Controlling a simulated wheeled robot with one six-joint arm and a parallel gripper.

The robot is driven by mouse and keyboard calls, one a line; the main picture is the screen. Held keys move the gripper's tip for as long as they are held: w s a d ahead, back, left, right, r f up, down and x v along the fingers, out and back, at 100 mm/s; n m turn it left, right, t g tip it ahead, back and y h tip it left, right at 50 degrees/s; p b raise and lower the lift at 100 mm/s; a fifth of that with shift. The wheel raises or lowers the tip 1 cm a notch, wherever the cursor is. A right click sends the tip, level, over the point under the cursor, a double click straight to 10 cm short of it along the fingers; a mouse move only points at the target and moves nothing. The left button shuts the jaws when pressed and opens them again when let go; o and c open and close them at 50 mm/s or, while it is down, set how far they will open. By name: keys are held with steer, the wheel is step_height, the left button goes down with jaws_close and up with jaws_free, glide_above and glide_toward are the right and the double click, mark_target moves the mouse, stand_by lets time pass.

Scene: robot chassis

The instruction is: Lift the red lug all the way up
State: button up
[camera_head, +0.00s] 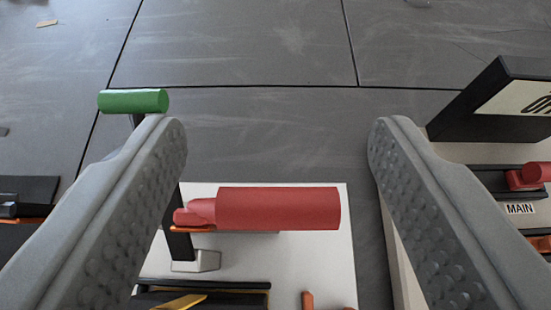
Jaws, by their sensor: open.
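The red lug (278,208) is a thick red cylinder lying crosswise in the picture, with a narrower red end at its left. It shows between the two grey fingers of my gripper (278,145), in front of a white panel. My gripper is open, with wide room between the fingertips. The lug lies between the fingers in the picture, apart from both, nearer the left one; I cannot tell how far it is in depth.
A green cylinder (133,101) stands out beside the left fingertip. A white panel (325,258) lies under the red lug. At right are a black block with a sign (500,100), another red part (530,176) and a "MAIN" label (519,209). Grey tiled floor lies beyond.

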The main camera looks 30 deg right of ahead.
steer(key=v, duration=1.7)
steer(key=shift+s, duration=0.2)
steer(key=shift+r, duration=0.15)
steer(key=s+d+r+n+t+y, duration=0.1)
steer(key=s+r+t, duration=0.4)
steer(key=s, duration=0.5)
steer(key=s+d+r+n+t, duration=0.1)
steer(key=s+r+t, duration=0.2)
steer(key=s+r, duration=0.5)
steer(key=s+f+n+y, duration=0.2)
steer(key=s+f, duration=0.7)
steer(key=s, duration=0.2)
steer(key=s+a+f+n+g+y, duration=0.1)
steer(key=s+f+n+y, duration=0.1)
steer(key=s+f, duration=0.6)
steer(key=s+y, duration=0.1)
steer(key=s, duration=0.2)
steer(key=shift+s+a+f, duration=0.25)
steer(key=shift+s+f, duration=0.1)
steer(key=shift+f, duration=0.05)
